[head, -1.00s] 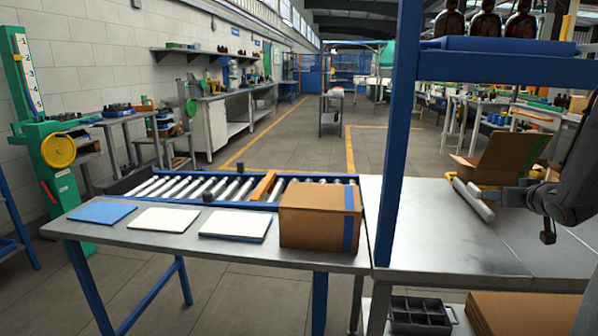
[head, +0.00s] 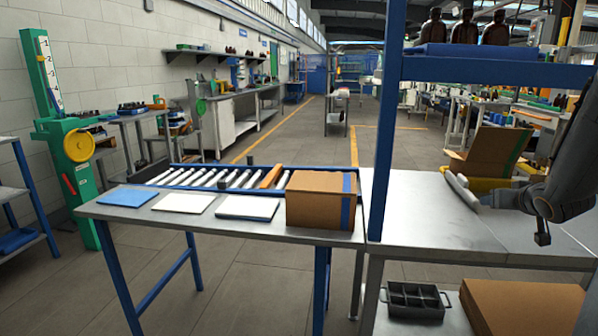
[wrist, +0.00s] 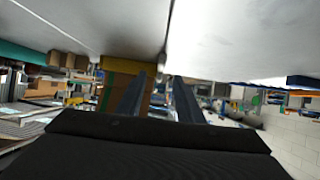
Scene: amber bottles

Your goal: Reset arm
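My gripper (head: 462,188) is at the right of the head view, above the grey metal table (head: 430,220). My dark arm reaches in from the right edge. In the wrist view my gripper (wrist: 161,80) shows two dark fingers standing apart, with nothing seen between them. Three dark amber bottles (head: 465,28) stand on the blue shelf (head: 490,70) at the upper right, apart from the gripper.
A blue post (head: 391,130) stands left of my gripper. A closed cardboard box (head: 318,200) sits beside a roller conveyor (head: 225,178). An open carton (head: 495,150) is behind the gripper. A black divided tray (head: 415,300) is below. The table's middle is clear.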

